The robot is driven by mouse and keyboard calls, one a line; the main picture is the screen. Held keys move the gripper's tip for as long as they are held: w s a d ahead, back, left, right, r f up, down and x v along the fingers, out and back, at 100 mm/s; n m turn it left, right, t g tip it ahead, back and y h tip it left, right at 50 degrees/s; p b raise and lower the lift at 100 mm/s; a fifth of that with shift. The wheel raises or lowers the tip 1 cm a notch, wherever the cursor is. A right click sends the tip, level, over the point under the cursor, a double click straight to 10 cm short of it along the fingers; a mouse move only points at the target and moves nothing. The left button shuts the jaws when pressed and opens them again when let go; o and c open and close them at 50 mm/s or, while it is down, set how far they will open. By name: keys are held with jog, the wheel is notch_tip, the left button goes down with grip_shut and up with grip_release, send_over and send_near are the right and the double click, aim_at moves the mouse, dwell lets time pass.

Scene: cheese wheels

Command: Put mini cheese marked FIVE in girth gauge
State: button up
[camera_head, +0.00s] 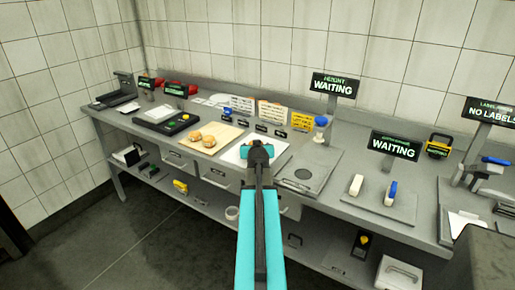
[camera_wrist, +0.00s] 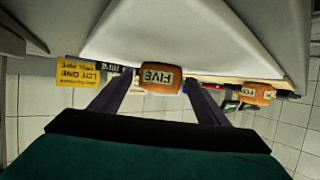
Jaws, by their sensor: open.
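The mini cheese marked FIVE (camera_wrist: 160,78) is orange-brown with a pale label, upside down in the wrist view. It shows between the two fingers of my gripper (camera_wrist: 150,88), with a gap on both sides. In the head view my gripper (camera_head: 258,150) is over the white board (camera_head: 236,156), and I cannot make out the FIVE cheese there. The likely girth gauge is the grey plate (camera_head: 376,210) with a white block (camera_head: 356,185) and a blue-and-white block (camera_head: 391,193), apart from each other, below a WAITING sign (camera_head: 395,146).
Two cheeses (camera_head: 203,138) sit on a wooden board (camera_head: 222,133) at left; one labelled cheese (camera_wrist: 255,93) shows at right in the wrist view. The height station (camera_head: 320,130) with its plate (camera_head: 308,172) stands between my gripper and the gauge. Sign cards line the back.

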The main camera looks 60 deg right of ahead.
jog(key=shift+r, duration=0.2)
jog(key=shift+s+a, duration=0.15)
jog(key=shift+a, duration=0.05)
jog(key=shift+b+v, duration=0.45)
jog(key=shift+v, duration=2.3)
jog(key=shift+s+a+f+b, duration=0.1)
jog(key=shift+a+b, duration=0.1)
jog(key=shift+b, duration=0.2)
jog(key=shift+b+v, duration=0.95)
jog(key=shift+b, duration=0.25)
jog(key=shift+s+r+b, duration=0.1)
jog(key=shift+r+b, duration=0.1)
jog(key=shift+b, duration=0.1)
jog(key=shift+d+b, duration=0.1)
jog(key=shift+b, duration=0.8)
jog(key=b, duration=0.3)
jog(key=shift+s+a+r+b, duration=0.1)
jog(key=shift+a+b, duration=0.2)
jog(key=shift+a, duration=0.05)
